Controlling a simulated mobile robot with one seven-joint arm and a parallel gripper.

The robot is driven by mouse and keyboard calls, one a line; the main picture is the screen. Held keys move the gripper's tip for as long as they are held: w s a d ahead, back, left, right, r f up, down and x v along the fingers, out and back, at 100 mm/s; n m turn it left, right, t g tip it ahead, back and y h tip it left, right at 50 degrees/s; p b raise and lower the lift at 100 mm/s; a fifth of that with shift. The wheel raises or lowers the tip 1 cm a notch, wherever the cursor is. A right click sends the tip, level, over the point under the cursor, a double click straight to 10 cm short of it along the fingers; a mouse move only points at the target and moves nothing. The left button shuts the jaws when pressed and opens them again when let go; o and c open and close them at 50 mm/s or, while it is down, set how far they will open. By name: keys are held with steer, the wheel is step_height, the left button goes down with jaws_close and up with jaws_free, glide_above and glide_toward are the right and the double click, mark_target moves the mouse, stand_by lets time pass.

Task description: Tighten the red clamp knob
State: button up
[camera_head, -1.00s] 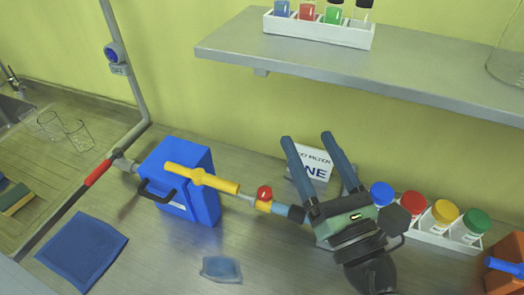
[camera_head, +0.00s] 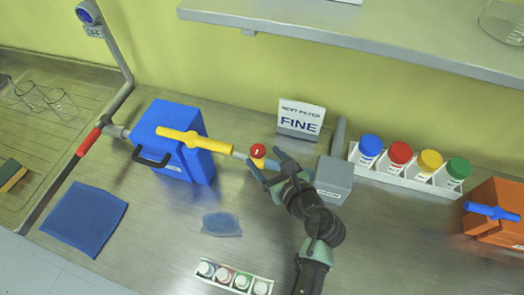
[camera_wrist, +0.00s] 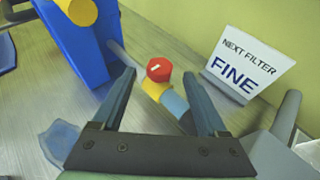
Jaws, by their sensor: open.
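The red clamp knob (camera_head: 257,150) sits on top of a yellow collar (camera_head: 258,162) on the pipe between the blue box and the grey block. In the wrist view the red knob (camera_wrist: 159,69) shows a small white mark on its top. My gripper (camera_head: 264,167) is open, its fingertips close to the yellow collar. In the wrist view my gripper (camera_wrist: 157,85) has one finger on each side of the knob and collar, with visible gaps. I cannot tell whether a fingertip touches anything. My gripper partly hides the pipe beyond the collar.
A blue box (camera_head: 172,145) with a yellow lever (camera_head: 194,140) stands left of the knob. A grey block (camera_head: 334,178) and a FINE sign (camera_head: 300,118) stand right and behind. A blue cloth piece (camera_head: 222,224) and a vial rack (camera_head: 235,278) lie in front.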

mark_target(258, 151)
steer(key=shift+x, duration=1.25)
steer(key=shift+r, duration=0.1)
steer(key=shift+c, duration=0.3)
jaws_close()
